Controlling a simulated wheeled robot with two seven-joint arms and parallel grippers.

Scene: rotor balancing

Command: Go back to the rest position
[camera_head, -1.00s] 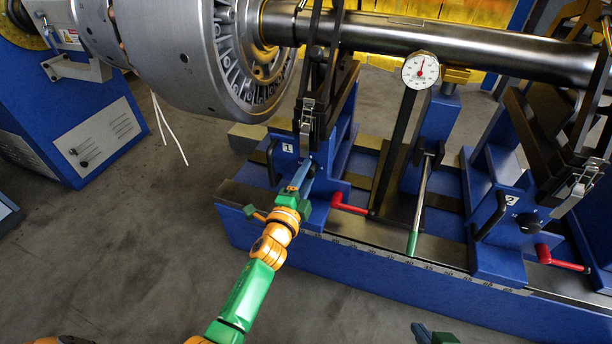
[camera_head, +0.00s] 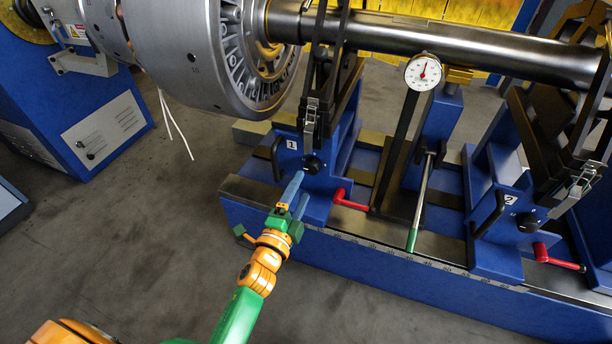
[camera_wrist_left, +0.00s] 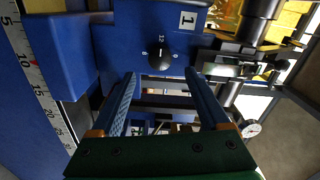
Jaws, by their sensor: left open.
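My left gripper (camera_head: 297,195) is open and empty, in front of blue support 1 (camera_head: 318,201). Its two blue fingers point toward the black knob (camera_head: 313,165) on that support, with a gap between. In the left wrist view, the open fingers (camera_wrist_left: 160,82) spread on either side below the black knob (camera_wrist_left: 160,58) and nothing is between them. My right gripper is not visible in the head view.
The blue machine base (camera_head: 345,262) runs across with a ruler edge. A red handle (camera_head: 350,200), a green-tipped lever (camera_head: 412,238) and a dial gauge (camera_head: 423,72) stand right of the gripper. The rotor (camera_head: 215,55) hangs above. Grey floor (camera_head: 120,235) at left is clear.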

